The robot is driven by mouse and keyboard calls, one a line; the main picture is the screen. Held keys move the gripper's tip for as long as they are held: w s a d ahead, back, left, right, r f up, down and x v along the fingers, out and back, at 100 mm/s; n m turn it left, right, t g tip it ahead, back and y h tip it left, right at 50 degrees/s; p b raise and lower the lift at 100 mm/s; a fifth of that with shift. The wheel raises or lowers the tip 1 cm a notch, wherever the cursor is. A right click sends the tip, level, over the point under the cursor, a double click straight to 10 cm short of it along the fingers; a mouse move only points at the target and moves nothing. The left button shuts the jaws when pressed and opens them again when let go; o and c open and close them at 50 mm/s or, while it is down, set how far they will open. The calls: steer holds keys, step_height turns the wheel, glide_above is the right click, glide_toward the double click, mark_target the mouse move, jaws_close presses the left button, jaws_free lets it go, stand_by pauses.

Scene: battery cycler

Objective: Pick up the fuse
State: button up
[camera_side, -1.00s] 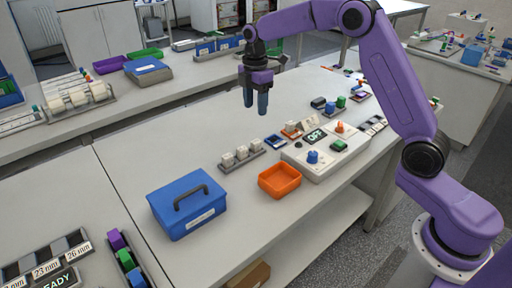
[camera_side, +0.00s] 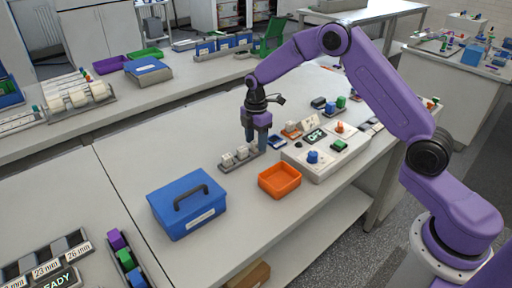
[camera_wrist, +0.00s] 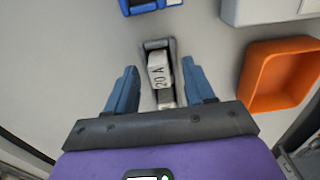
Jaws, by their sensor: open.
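A light grey fuse marked "20 A" (camera_wrist: 158,72) stands in a narrow grey rack (camera_wrist: 171,45) in the wrist view. My gripper (camera_wrist: 159,70) is open, with one blue finger on each side of this fuse and a gap on both sides. Another grey block shows partly below it, towards my gripper's body. In the side view, my gripper (camera_side: 256,142) points down at the right end of the rack (camera_side: 224,169). Two pale fuses (camera_side: 227,159) (camera_side: 242,152) show to its left. The fuse at the fingers is partly hidden there.
An orange tray (camera_side: 279,192) and a control box reading "OFF" (camera_side: 318,166) stand close to the right of the rack. A small blue-framed item (camera_side: 277,141) lies just behind. A blue case (camera_side: 187,212) stands at the front left. The bench's left-middle is clear.

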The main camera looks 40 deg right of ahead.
steer(key=shift+f, duration=0.3)
jaws_close()
